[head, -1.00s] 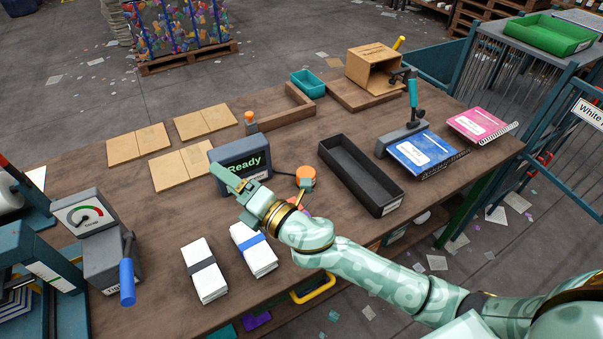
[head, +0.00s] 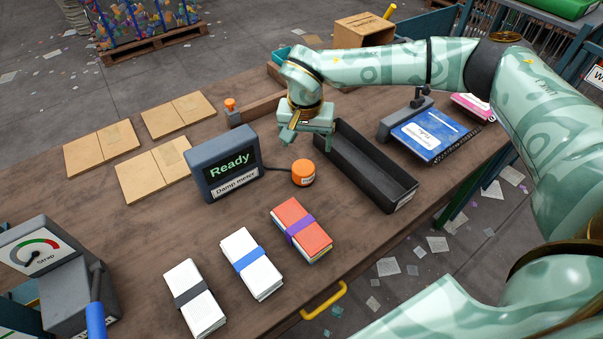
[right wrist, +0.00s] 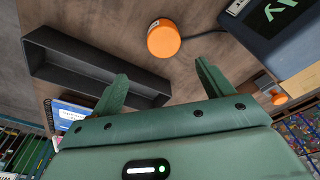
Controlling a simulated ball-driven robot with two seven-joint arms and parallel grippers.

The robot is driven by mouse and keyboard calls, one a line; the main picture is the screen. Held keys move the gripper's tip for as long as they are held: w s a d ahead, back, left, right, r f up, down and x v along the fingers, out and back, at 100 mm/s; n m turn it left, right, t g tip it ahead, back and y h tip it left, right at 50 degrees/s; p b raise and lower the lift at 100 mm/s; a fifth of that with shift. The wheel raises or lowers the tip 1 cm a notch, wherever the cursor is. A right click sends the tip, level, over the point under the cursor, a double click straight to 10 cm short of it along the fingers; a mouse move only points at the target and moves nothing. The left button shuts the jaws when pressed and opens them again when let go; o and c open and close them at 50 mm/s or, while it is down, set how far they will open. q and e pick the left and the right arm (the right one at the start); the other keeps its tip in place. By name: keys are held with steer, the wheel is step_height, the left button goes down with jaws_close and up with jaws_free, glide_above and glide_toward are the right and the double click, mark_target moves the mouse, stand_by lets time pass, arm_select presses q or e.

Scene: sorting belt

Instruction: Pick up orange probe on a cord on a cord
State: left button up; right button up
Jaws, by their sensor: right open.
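The orange probe (head: 303,171) is a short orange cylinder with a dark base, upright on the wooden table. A dark cord runs from it to the grey damp meter (head: 228,162), whose screen reads "Ready". In the right wrist view the probe (right wrist: 163,39) lies just beyond the fingertips, roughly between them, touched by neither. My right gripper (head: 305,141) is open and empty, above the table on the far side of the probe. Its two fingers also show in the right wrist view (right wrist: 161,75). My left gripper is not in view.
A black open tray (head: 404,200) stands right of the probe. Three banded paper bundles, one orange-topped (head: 301,228), lie nearer. A post with an orange knob (head: 231,104) stands behind the meter. Brown cards (head: 100,147) lie left; a blue book (head: 428,135) lies right.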

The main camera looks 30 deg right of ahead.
mark_target(303, 167)
steer(key=f, duration=0.2)
steer(key=f+b, duration=0.1)
steer(key=f, duration=0.3)
steer(key=shift+w+d, duration=0.15)
steer(key=shift+w, duration=0.25)
steer(key=f, duration=0.1)
steer(key=f+b, duration=0.1)
steer(key=f, duration=0.1)
steer(key=f+b, duration=0.1)
steer(key=f, duration=0.1)
steer(key=shift+w+a+f, duration=0.1)
steer(key=shift+w+a, duration=0.05)
steer(key=shift+a, duration=0.15)
steer(key=shift+c, duration=0.6)
steer(key=c, duration=1)
steer(key=shift+r, duration=0.2)
